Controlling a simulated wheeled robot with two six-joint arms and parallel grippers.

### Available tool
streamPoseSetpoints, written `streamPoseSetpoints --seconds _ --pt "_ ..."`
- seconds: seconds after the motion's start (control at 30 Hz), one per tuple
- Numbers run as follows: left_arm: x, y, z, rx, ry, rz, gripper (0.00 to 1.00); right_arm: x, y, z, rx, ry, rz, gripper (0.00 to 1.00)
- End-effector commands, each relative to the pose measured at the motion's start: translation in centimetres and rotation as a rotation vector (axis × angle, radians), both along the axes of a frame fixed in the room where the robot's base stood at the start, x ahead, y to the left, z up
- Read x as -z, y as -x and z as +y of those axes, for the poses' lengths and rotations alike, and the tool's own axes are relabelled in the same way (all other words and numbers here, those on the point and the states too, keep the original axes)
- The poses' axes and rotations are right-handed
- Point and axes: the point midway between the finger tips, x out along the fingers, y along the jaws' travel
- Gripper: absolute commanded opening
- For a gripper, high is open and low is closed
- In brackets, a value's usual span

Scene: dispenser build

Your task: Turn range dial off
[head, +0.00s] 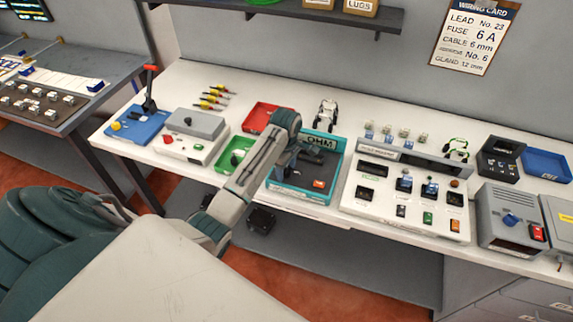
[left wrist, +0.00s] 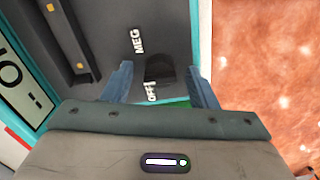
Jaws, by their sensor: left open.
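The teal-framed tester (head: 333,158) with an OHM display stands at the middle of the white bench. In the left wrist view, its dark panel (left wrist: 100,20) carries the black range dial (left wrist: 160,67), with the labels MEG and OFF beside it. Which label the dial points to is hard to tell. My left gripper (left wrist: 162,90) is open, its two blue-grey fingers on either side of the dial; contact cannot be told. In the head view my left gripper (head: 287,165) is over the tester's left part, and the arm hides the dial. My right gripper is out of view.
A red tray (head: 258,116) and a green tray (head: 225,160) lie left of the tester. A white switch panel (head: 385,212) stands to its right, with a grey box (head: 505,225) beyond. A black-and-white clip-like item (head: 327,112) is behind the tester.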

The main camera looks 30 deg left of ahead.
Motion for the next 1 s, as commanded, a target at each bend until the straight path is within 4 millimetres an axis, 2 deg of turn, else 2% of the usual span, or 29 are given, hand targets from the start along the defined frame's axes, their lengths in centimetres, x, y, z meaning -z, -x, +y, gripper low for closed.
streamPoseSetpoints --seconds 0.13,0.3,0.37,0.67,1.0 --pt "0.0 0.0 0.0 0.000 0.000 0.000 0.53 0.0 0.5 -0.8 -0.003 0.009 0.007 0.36" --pt "0.0 0.0 0.0 0.000 0.000 0.000 0.19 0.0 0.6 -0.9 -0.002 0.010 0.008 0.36" --pt "0.0 0.0 0.0 0.000 0.000 0.000 0.09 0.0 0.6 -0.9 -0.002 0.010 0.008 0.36" --pt "0.0 0.0 0.1 -0.029 -0.001 0.001 0.09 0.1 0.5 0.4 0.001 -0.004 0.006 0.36" --pt "0.0 0.0 0.1 -0.234 -0.001 0.001 0.09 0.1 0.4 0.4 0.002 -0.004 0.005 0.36"
